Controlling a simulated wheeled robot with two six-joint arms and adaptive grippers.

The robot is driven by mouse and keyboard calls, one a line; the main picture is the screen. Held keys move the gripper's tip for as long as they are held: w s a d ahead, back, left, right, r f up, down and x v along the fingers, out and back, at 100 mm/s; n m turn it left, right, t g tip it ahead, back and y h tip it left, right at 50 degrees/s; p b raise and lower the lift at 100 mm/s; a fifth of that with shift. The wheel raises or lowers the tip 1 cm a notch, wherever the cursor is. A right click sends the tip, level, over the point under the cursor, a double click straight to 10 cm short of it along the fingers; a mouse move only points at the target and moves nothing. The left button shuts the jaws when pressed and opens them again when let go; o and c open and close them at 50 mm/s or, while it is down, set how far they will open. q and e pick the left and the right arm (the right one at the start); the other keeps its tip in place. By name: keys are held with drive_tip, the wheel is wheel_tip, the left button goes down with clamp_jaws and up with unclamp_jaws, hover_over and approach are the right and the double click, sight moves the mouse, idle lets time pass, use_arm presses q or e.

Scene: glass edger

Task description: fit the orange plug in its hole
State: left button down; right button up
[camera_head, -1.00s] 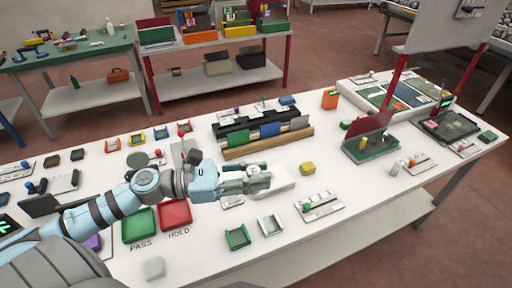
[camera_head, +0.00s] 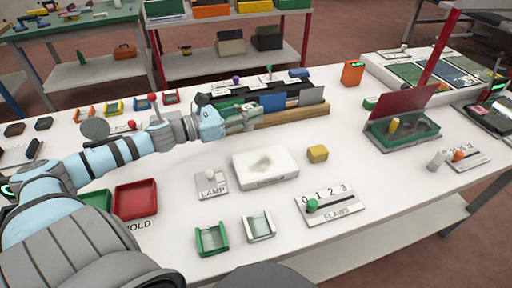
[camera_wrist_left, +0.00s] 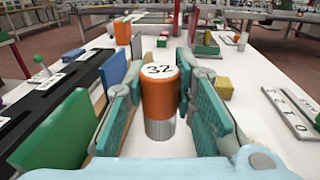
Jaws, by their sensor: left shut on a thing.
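The orange plug (camera_wrist_left: 158,98) is an orange cylinder with a grey metal lower part and a white top marked 32. My left gripper (camera_wrist_left: 160,105) is shut on it, with a teal pad on each side, and holds it upright. In the head view my left gripper (camera_head: 250,116) is at the front of the rack with coloured panels, and the plug cannot be made out there. I cannot make out the plug's hole in either view. My right gripper is not in view.
The rack (camera_head: 300,115) with black slots and a wooden front strip lies beside the gripper. A white block (camera_head: 265,168) with a grey hollow, a yellow cube (camera_head: 317,153), a lamp switch (camera_head: 211,183) and a FLAWS slider (camera_head: 332,206) stand nearer. The white table between them is clear.

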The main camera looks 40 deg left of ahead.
sight(250, 130)
use_arm(q)
drive_tip(key=f, duration=0.2)
drive_tip(key=f+b, duration=0.1)
drive_tip(key=shift+w, duration=0.25)
drive_tip(key=f+b, duration=0.3)
drive_tip(key=shift+s+d+f, duration=0.1)
drive_tip(key=shift+s, duration=0.1)
drive_tip(key=c, duration=1.3)
unclamp_jaws()
drive_tip(key=shift+c, duration=0.2)
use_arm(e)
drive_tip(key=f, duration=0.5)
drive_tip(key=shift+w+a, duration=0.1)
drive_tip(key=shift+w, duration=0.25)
